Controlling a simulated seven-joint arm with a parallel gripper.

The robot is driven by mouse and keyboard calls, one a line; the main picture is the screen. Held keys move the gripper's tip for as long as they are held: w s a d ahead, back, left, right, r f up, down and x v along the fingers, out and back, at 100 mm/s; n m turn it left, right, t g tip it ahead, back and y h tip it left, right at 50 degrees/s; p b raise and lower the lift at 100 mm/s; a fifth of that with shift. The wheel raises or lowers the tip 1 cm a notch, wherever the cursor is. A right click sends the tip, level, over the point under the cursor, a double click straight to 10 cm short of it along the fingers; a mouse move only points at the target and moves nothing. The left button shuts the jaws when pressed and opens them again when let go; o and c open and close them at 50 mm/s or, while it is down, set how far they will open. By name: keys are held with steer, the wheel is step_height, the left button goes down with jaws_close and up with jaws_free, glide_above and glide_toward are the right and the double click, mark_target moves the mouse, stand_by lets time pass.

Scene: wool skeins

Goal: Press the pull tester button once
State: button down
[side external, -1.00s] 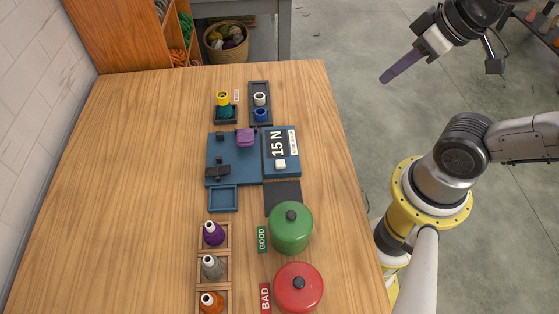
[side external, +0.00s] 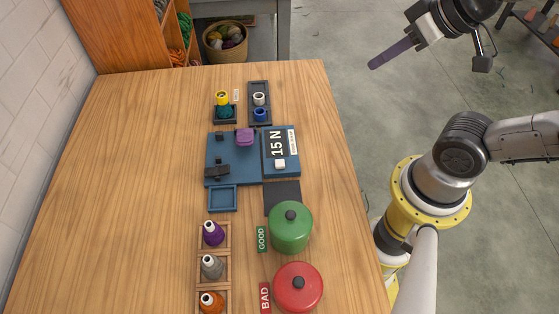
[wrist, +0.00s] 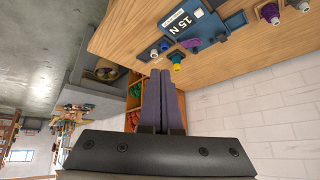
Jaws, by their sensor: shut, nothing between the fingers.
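The pull tester (side external: 232,158) is a blue base on the table, with a raised panel that reads "15 N" and a purple piece (side external: 245,137) on it. A small white button (side external: 280,164) sits on the panel's near end. The tester also shows upside down in the wrist view (wrist: 205,28), at the top. My gripper (side external: 374,65) is shut and empty, its purple-grey fingers together. It is up in the air beyond the table's right edge, well away from the button. In the wrist view the shut fingers (wrist: 160,85) point towards the table's far end.
A green lidded pot (side external: 291,234) and a red one (side external: 298,292) stand near the GOOD and BAD signs. A wooden rack (side external: 228,262) holds several cones of yarn at the left. Spools (side external: 260,99) stand behind the tester. The table's left side is clear.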

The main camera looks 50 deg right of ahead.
steer(key=w+a+m+t, duration=0.2)
steer(key=w+m, duration=0.1)
steer(key=w, duration=0.5)
steer(key=y, duration=0.3)
glide_above(284, 165)
step_height(284, 165, down, 16)
steer(key=shift+f+m, duration=0.1)
steer(key=shift+m, duration=0.2)
steer(key=shift+f, duration=4.4)
steer(key=shift+f, duration=0.15)
steer(key=shift+f, duration=0.25)
